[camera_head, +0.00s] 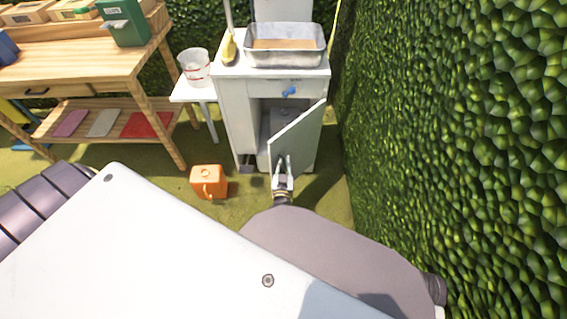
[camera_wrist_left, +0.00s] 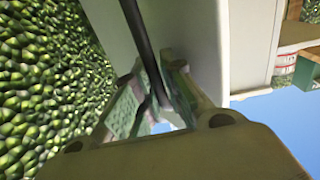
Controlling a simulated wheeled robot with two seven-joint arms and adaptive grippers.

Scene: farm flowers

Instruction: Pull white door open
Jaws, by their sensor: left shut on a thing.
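The white door (camera_head: 298,137) belongs to a small white cabinet (camera_head: 237,108) and stands partly open, swung outward toward me. My left gripper (camera_head: 283,163) is at the door's lower left part in the head view. In the left wrist view its fingers (camera_wrist_left: 158,95) are closed around a dark bar-like handle (camera_wrist_left: 140,38) in front of a pale panel. Part of the cabinet's inside shows behind the door, in shadow. My right gripper is not in view.
A dense green hedge (camera_head: 450,130) rises close on the right. An orange watering can (camera_head: 208,182) stands on the grass left of the cabinet. A metal basin (camera_head: 285,57) sits on top. A wooden workbench (camera_head: 100,60) and a small white side table (camera_head: 190,93) with a bucket (camera_head: 195,67) are at left.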

